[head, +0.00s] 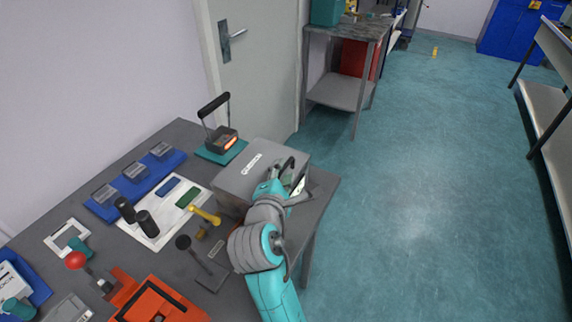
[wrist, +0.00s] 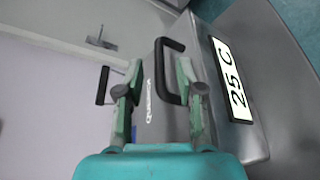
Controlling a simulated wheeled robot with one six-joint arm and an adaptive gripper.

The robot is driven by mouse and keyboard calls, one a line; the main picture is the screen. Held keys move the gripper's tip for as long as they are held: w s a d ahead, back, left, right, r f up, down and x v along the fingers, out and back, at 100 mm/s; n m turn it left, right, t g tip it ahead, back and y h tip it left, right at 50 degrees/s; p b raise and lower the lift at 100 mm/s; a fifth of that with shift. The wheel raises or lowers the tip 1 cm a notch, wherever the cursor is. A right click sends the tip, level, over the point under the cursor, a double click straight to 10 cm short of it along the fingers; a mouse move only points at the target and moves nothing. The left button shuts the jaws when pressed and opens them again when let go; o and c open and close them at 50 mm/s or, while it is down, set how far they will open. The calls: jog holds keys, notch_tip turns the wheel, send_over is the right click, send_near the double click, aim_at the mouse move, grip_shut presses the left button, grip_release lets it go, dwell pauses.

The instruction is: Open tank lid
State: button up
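The tank is a grey metal box (head: 240,182) at the right end of the grey workbench, and its lid (wrist: 148,112) looks closed. A black bar handle (wrist: 162,44) stands on the lid in the wrist view. The tank front carries a display reading 25 C (wrist: 232,80). My gripper (head: 287,178) is at the tank's right side, by the handle. In the wrist view my gripper (wrist: 155,80) has its two fingers apart. The handle appears between them, nearer the right finger, which overlaps part of it. I cannot tell whether they touch.
A device with a black handle (head: 214,104) sits on a teal plate behind the tank. A blue tray (head: 130,187), a white tray (head: 153,232) and an orange frame (head: 155,295) lie to the left. A door (head: 255,60) is behind; open floor (head: 430,200) is right.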

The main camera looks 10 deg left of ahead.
aim_at(285, 169)
jog(key=shift+x, duration=1.95)
jog(key=shift+d, duration=0.1)
jog(key=shift+c, duration=0.2)
grip_shut()
